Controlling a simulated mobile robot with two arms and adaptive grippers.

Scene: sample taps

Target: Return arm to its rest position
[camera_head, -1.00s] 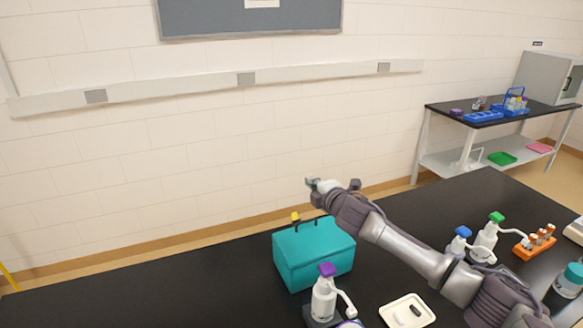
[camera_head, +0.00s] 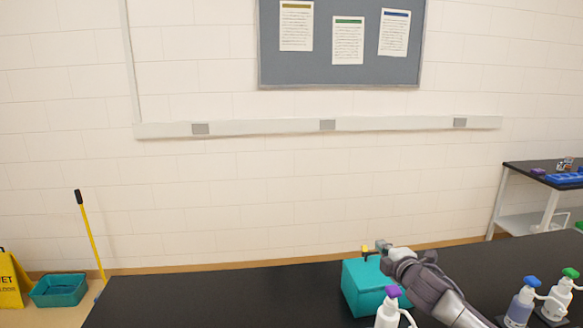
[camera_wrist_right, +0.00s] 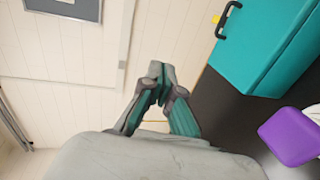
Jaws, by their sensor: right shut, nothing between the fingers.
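My right gripper (camera_head: 381,247) is at the top edge of the teal box (camera_head: 364,290) in the head view, overlapping it in the picture. In the right wrist view the gripper (camera_wrist_right: 158,72) has its fingertips together with nothing between them. The teal box (camera_wrist_right: 258,45), with its black handle, is to the right of the fingers there, apart from them in the picture. My right arm reaches in from the lower right of the head view. My left gripper is in neither view.
A purple-capped bottle (camera_head: 391,310) stands in front of the box. A blue-capped bottle (camera_head: 521,303) and a green-capped bottle (camera_head: 558,298) stand at the right. The black table (camera_head: 220,298) is bare at left. A side bench (camera_head: 520,172), mop handle (camera_head: 90,235) and teal bucket (camera_head: 59,290) are beyond.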

